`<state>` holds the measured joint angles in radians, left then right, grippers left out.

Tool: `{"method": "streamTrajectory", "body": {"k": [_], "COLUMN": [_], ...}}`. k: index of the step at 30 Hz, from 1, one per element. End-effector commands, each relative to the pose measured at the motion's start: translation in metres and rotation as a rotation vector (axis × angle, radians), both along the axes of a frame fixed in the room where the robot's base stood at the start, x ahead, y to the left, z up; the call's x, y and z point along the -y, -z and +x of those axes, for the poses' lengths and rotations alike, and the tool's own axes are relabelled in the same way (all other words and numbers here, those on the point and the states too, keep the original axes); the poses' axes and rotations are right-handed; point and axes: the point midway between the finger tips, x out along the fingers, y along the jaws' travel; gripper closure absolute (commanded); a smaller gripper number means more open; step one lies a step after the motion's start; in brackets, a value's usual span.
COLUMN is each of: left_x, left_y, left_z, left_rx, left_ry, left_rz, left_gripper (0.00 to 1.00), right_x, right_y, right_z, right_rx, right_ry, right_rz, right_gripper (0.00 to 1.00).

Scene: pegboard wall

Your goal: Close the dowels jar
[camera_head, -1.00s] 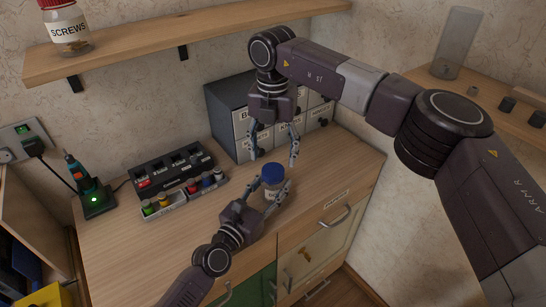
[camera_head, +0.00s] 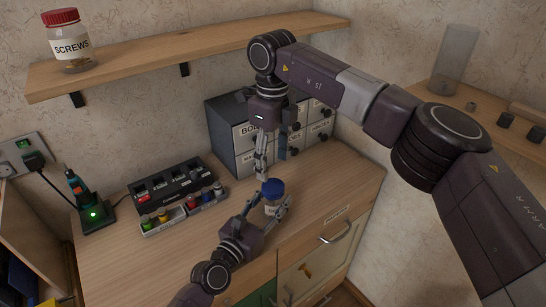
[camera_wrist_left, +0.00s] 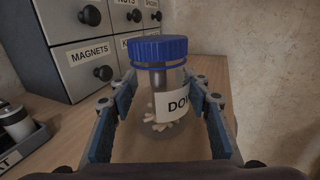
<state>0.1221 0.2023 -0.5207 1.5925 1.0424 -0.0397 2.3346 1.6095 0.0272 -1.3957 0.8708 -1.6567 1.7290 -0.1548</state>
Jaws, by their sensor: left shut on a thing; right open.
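The dowels jar is a clear jar with a blue lid (camera_head: 272,188) on top, upright near the counter's front edge. In the left wrist view its glass body (camera_wrist_left: 150,108) shows a partly visible "DO..." label and pale dowels inside. The blue lid (camera_wrist_left: 160,48) sits level over the neck; I cannot tell whether it is screwed tight. My left gripper (camera_head: 276,208) is shut on the jar body, one finger on each side below the lid. My right gripper (camera_head: 273,162) is open and empty, pointing down just above the lid.
A grey drawer cabinet (camera_head: 243,152) stands behind the jar, close to my right gripper. A black organizer (camera_head: 172,184) and a tray of small bottles (camera_head: 185,212) lie to the left. A screws jar (camera_head: 70,48) stands on the upper shelf.

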Motion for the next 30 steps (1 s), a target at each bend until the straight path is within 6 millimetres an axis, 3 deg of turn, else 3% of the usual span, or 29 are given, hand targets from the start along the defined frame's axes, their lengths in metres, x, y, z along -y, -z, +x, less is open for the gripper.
{"method": "streamTrajectory", "body": {"k": [6,11,24,30], "left_x": [0.000,0.000,0.000,0.000], "left_y": [0.000,0.000,0.000,0.000], "left_z": [0.000,0.000,0.000,0.000], "left_rx": [0.001,0.001,0.000,0.000], "left_ry": [0.000,0.000,0.000,0.000], "left_rz": [-0.001,-0.001,0.000,0.000], "left_gripper": [1.00,1.00,1.00,1.00], "right_x": [0.000,0.000,0.000,0.001], "right_y": [-0.006,-0.008,-0.007,0.013], "right_z": [0.000,0.000,0.000,-0.001], "right_rx": [0.000,-0.001,-0.001,-0.004], "right_ry": [-0.288,-0.395,-0.421,-0.419], "right_rz": [-0.001,0.000,-0.001,-0.002], "right_gripper": [0.44,0.44,0.44,0.44]}}
